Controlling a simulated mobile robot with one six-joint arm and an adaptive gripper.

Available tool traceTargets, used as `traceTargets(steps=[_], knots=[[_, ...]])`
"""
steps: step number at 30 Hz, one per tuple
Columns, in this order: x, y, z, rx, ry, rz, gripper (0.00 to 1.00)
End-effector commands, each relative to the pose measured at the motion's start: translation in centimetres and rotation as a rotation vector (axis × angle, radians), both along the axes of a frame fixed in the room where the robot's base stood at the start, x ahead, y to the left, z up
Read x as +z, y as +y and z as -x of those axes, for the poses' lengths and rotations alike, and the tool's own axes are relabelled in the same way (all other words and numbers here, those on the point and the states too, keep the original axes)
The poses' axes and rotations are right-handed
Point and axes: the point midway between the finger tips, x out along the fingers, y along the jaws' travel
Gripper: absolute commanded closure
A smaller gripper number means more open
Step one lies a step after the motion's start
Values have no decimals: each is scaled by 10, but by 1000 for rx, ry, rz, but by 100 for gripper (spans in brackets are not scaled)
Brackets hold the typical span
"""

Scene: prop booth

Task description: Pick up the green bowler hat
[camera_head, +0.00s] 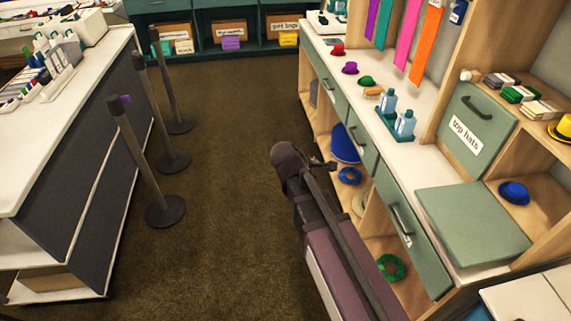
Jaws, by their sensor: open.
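My gripper (328,165) is open in the middle of the view, in front of the counter's lower shelves. It is apart from the green hat, which is farther back. No object shows between its small fingers. The green hat is unobstructed.
Ribbons (407,35) hang above the counter. Posts (160,170) stand at left beside a grey counter (80,150). The carpet between is clear.

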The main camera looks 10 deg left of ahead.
Motion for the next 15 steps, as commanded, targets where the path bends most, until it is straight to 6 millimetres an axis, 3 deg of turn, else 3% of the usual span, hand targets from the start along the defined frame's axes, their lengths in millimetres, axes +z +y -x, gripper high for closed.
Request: traceTargets(steps=[1, 3, 15], knots=[[1, -19, 4, -75, 4, -46, 5], [-1, -39, 8, -177, 8, -111, 5], [-5, -135, 45, -778, 26, -445, 5]])
